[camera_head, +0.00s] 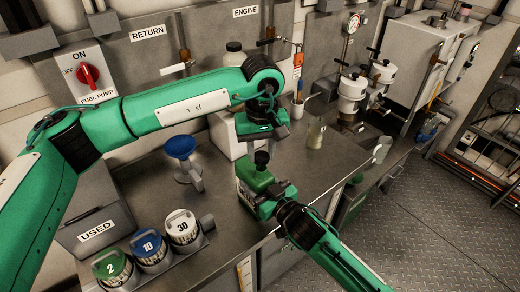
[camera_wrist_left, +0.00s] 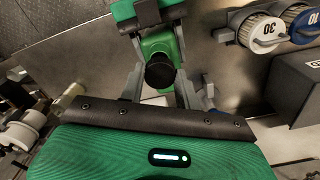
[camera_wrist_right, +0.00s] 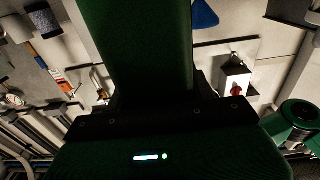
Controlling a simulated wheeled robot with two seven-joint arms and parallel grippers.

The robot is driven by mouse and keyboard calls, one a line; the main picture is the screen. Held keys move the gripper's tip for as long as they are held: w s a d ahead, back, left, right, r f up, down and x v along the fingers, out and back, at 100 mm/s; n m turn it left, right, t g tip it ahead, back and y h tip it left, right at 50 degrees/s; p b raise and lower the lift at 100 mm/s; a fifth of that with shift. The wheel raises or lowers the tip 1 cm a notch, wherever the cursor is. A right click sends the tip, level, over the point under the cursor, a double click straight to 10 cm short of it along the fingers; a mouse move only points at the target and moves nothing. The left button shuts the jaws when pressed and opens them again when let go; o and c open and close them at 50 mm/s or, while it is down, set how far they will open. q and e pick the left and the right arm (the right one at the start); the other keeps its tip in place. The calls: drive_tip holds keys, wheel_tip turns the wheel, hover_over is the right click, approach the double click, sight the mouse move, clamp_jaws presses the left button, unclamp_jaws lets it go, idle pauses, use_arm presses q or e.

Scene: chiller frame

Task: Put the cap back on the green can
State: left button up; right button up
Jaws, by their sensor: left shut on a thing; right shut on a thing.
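The green can (camera_head: 254,176) is held above the steel counter by my right gripper (camera_head: 268,202), which is shut on its body. In the right wrist view the can (camera_wrist_right: 140,45) fills the upper middle, dark and close. The black cap (camera_head: 262,158) is at the top of the can, just below my left gripper (camera_head: 262,142). In the left wrist view the round cap (camera_wrist_left: 160,73) lies between the fingers of my left gripper, which is shut on it. The green can (camera_wrist_left: 160,42) shows behind the cap. Whether the cap is seated on the neck is hidden.
A blue funnel (camera_head: 181,147) stands on the counter (camera_head: 305,175) to the left. Several lidded jars marked 2, 10 and 30 (camera_head: 182,228) stand in a front-left rack beside the USED box (camera_head: 95,228). A glass jar (camera_head: 316,132) stands at right.

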sight(254, 185)
use_arm(q)
drive_tip(key=shift+f, duration=0.35)
drive_tip(key=shift+f, duration=0.9)
drive_tip(key=shift+f, duration=0.5)
drive_tip(key=m, duration=0.6)
drive_tip(key=shift+m, duration=0.4)
drive_tip(key=m, duration=0.6)
drive_tip(key=o, duration=0.9)
